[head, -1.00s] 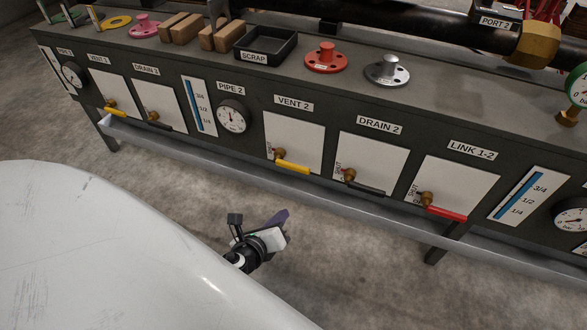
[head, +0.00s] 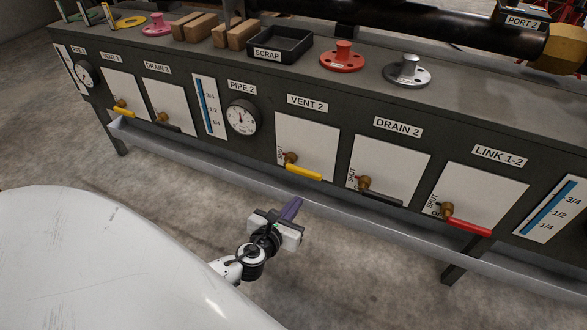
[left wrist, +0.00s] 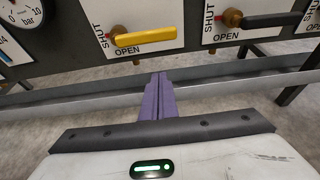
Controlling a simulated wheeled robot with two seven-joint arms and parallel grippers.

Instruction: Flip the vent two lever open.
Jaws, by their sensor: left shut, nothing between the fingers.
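The vent two lever (head: 304,172) is a yellow handle on a brass pivot, on a white plate under the VENT 2 label (head: 307,103). The handle points right and slightly down in the head view. In the left wrist view the yellow lever (left wrist: 145,37) lies nearly level, with SHUT beside its pivot and OPEN beneath it. My left gripper (head: 292,208) has purple fingers, shut and empty, below and in front of the lever, apart from it. The fingers (left wrist: 157,90) point toward the panel in the left wrist view. My right gripper is not in view.
The drain two lever (head: 380,194), dark-handled, is to the right, and the red link lever (head: 467,222) is farther right. A grey ledge (head: 340,215) runs along the panel's foot. The pipe two gauge (head: 242,117) is left of vent two. Open floor lies in front.

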